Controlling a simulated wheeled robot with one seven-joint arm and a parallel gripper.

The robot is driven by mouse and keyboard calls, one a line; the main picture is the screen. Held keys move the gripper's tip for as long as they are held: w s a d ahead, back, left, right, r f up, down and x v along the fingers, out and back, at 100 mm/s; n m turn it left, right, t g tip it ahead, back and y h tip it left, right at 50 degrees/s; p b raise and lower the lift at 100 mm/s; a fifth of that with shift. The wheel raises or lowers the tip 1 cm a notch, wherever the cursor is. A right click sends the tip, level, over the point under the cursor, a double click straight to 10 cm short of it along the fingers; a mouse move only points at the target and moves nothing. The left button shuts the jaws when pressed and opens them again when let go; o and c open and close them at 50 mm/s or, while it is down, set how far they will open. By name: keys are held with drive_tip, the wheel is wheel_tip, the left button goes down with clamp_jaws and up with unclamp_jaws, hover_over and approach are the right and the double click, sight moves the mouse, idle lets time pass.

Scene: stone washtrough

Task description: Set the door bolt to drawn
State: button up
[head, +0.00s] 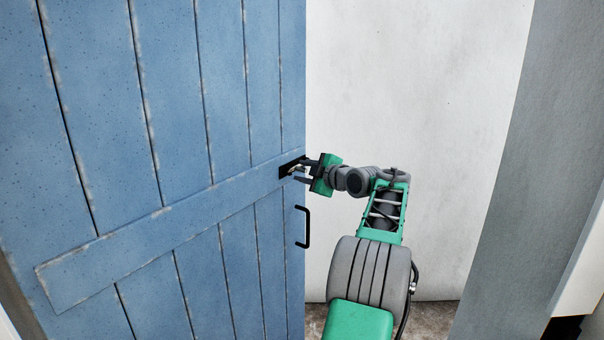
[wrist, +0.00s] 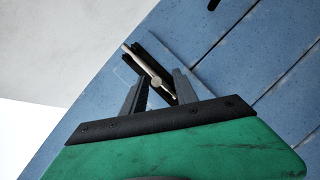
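The blue plank door (head: 180,110) fills the left of the head view. Its bolt (head: 288,169), a dark plate with a pale metal rod, sits on the cross board near the door's right edge. In the wrist view the bolt's rod (wrist: 146,63) lies slantwise along the black plate, one end near the door's edge. My gripper (head: 301,171) is at the bolt. In the wrist view my gripper (wrist: 160,84) has its fingers apart, with the rod's lower end showing between them. I cannot tell whether either finger touches it.
A black pull handle (head: 304,227) is on the door below the bolt. A pale wall (head: 420,90) stands beyond the door's edge, and a grey wall face (head: 530,180) is at the right. A strip of floor (head: 435,314) shows at the bottom.

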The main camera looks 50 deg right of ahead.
drive_tip(key=b+v, duration=0.2)
drive_tip(key=v, duration=0.5)
drive_tip(key=shift+s, duration=0.15)
